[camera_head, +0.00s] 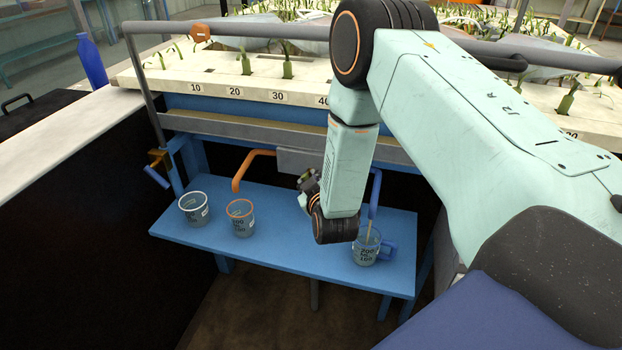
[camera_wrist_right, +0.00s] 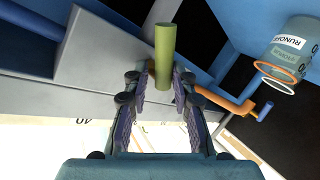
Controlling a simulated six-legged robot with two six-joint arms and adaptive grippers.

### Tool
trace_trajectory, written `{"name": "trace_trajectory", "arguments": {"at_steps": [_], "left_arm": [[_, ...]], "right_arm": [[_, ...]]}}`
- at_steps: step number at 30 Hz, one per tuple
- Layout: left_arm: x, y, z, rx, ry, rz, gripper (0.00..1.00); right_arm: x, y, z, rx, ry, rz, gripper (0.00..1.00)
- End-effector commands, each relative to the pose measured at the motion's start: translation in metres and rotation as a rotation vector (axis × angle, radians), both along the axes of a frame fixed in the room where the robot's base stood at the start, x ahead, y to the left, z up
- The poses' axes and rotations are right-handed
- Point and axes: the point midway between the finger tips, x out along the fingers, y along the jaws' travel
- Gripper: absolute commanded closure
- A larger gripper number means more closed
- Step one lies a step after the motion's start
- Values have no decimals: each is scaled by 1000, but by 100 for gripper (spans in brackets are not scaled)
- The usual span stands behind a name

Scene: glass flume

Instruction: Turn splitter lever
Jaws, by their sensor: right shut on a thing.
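The splitter lever, an olive-green round grip (camera_wrist_right: 163,55), stands between the fingertips of my right gripper (camera_wrist_right: 160,85) in the wrist view. The fingers are shut on it near its lower end. In the head view my right gripper (camera_head: 310,190) is in front of the grey splitter box (camera_head: 292,160), partly hidden by my forearm, so the lever is hard to make out there. An orange spout (camera_head: 252,165) leaves the box on the left and a blue spout (camera_head: 375,190) on the right. My left gripper is in neither view.
A blue shelf (camera_head: 275,250) below holds a white-rimmed cup (camera_head: 193,208), an orange-rimmed cup (camera_head: 240,217) and a blue-handled jug (camera_head: 365,247) under the blue spout. A grey rail (camera_head: 240,31) crosses above. A blue bottle (camera_head: 92,62) stands on the left ledge.

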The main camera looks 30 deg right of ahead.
Motion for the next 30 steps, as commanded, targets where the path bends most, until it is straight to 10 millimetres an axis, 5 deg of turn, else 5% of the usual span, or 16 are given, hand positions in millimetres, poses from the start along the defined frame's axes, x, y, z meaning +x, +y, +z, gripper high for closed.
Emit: {"name": "trace_trajectory", "arguments": {"at_steps": [8, 9, 14, 30], "left_arm": [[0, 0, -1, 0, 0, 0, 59], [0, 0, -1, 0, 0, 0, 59], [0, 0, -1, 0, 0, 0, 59], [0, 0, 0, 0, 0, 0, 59]], "right_arm": [[-1, 5, -5, 0, 15, 19, 100], [-1, 6, -5, 0, 15, 19, 73], [-1, 5, -4, 1, 12, 16, 59], [-6, 4, 0, 2, 7, 8, 59]]}}
